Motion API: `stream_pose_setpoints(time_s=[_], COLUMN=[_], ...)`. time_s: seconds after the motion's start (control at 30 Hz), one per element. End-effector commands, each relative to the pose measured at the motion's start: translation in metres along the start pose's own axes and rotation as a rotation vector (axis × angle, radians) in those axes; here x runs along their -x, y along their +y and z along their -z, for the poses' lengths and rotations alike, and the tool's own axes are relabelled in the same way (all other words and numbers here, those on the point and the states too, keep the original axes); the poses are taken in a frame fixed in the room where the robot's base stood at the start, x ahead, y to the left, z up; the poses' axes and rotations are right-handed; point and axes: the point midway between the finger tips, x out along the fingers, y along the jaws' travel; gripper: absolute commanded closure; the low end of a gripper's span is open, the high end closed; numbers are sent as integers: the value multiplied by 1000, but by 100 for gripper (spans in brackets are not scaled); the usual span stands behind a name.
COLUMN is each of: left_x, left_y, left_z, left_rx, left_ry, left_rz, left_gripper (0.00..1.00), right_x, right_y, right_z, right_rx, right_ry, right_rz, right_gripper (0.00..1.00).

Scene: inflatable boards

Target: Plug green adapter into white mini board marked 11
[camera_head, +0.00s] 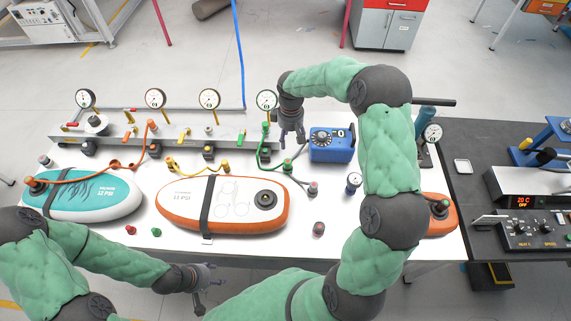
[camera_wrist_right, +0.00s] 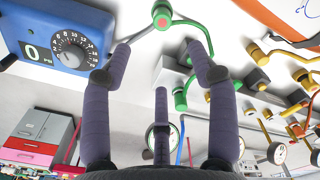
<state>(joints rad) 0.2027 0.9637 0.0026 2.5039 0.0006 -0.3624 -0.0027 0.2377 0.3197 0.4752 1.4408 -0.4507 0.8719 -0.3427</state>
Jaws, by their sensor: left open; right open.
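A green adapter end (camera_head: 287,166) sits on a green hose (camera_head: 262,155) on the white table, below my right gripper (camera_head: 291,140). In the right wrist view the green piece with a red centre (camera_wrist_right: 162,13) lies just beyond the open fingertips (camera_wrist_right: 158,46), apart from them. An orange-edged board (camera_head: 441,213) at the right is mostly behind my right arm, and no number on it can be read. A white and orange board (camera_head: 230,205) lies mid-table with a dark round valve. My left gripper (camera_head: 206,286) is open and empty at the table's front edge.
A manifold (camera_head: 180,133) with gauges and coloured hoses runs along the back. A blue pump box (camera_head: 331,144) stands right of my right gripper. Small loose caps (camera_head: 155,232) lie at the front.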

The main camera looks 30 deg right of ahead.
Motion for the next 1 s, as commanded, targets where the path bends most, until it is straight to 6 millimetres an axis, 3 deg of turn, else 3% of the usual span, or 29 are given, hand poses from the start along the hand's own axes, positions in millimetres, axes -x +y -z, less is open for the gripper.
stream_pose_setpoints(time_s=[0.03, 0.4, 0.63, 1.0], left_x=[-10, -49, -52, -56], left_y=[-4, -18, -18, -20], left_z=[0, 2, 2, 3], left_rx=[0, 0, 0, 0], left_ry=[0, 1, 1, 1], left_rz=[0, 0, 0, 0], left_gripper=[45, 45, 45, 45], right_x=[-11, -53, -64, -110], right_y=[0, 0, 0, 0], right_z=[0, 0, 0, 0], right_rx=[0, 0, 0, 0], right_ry=[0, 0, -2, 0], right_rz=[0, 0, 1, 0], right_gripper=[41, 41, 41, 41])
